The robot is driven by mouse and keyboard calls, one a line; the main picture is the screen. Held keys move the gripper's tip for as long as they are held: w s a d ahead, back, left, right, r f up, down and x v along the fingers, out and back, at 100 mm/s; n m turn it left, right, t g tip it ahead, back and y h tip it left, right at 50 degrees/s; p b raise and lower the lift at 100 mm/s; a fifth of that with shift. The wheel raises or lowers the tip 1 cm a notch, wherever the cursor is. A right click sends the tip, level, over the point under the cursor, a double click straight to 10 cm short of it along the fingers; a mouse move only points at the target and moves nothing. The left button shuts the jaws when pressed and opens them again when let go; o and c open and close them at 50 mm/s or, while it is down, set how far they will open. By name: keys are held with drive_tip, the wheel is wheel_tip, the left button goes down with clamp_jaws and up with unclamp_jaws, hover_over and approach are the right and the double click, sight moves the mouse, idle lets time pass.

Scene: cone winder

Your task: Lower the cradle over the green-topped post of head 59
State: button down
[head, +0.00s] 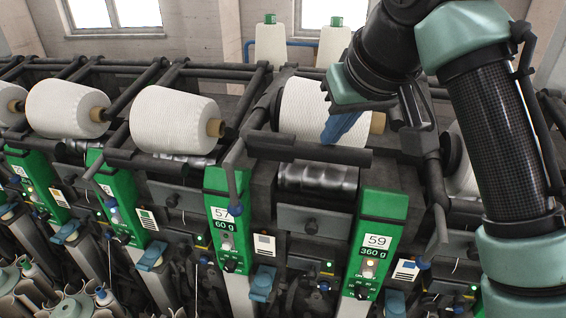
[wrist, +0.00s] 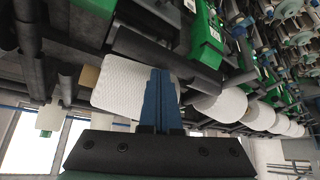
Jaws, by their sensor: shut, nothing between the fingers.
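The head 59 post (head: 375,240) has a green top with a white "59" label, a "360 g" display and a knob. To its upper left a white yarn cone (head: 300,112) sits in the dark cradle, whose thick front bar (head: 275,147) crosses below the cone. My gripper (head: 330,136) has its blue fingers shut and empty, pointing down in front of the cone near the bar. In the wrist view the fingers (wrist: 160,75) overlap the cone (wrist: 115,85), with the dark bar (wrist: 190,72) just past their tips. I cannot tell whether they touch the bar.
Head 57's green post (head: 222,225) and another cone (head: 172,120) are to the left. Another cone (head: 462,165) is partly hidden behind my arm. Dark rails run behind the cones. Two upright white cones (head: 271,45) stand at the back.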

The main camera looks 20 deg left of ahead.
sight(332, 150)
drive_tip(key=shift+f+b, duration=0.75)
drive_tip(key=shift+f, duration=0.8)
drive_tip(key=s+r+p, duration=0.4)
drive_tip(key=r+p, duration=0.1)
drive_tip(key=r, duration=0.2)
drive_tip(key=shift+d+r, duration=0.15)
drive_tip(key=shift+d, duration=0.25)
